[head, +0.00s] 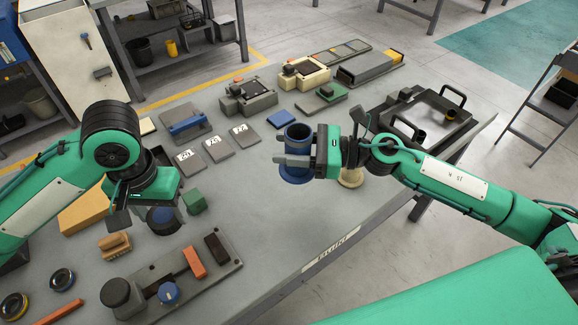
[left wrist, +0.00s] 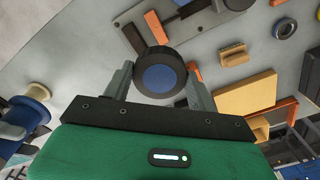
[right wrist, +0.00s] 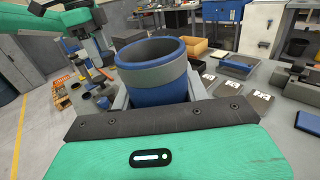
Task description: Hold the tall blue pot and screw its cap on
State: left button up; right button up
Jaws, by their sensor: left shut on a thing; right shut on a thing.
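The tall blue pot (head: 297,133) is upright near the table's right edge, with a grey band and its top open and uncapped. It fills the middle of the right wrist view (right wrist: 152,72). My right gripper (head: 290,152) is shut on its sides. The cap (left wrist: 158,75) is a dark round piece with a blue disc on its face, between the fingers of my left gripper (left wrist: 158,85). My left gripper is shut on it. In the head view the cap (head: 160,219) shows under the left gripper, well to the left of the pot and apart from it.
A fixture plate (head: 222,258) with orange and dark blocks lies at the front left. A green block (head: 194,201) is beside the cap. Numbered grey plates (head: 217,149) lie between the arms. A tan round piece (head: 352,178) stands behind the right gripper. The middle of the table is clear.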

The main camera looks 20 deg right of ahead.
jog(key=shift+r, duration=1)
jog(key=o, duration=0.5)
grip_shut()
pick_arm(q)
jog(key=shift+a+f, duration=0.1)
pick_arm(e)
jog(key=shift+f, duration=0.1)
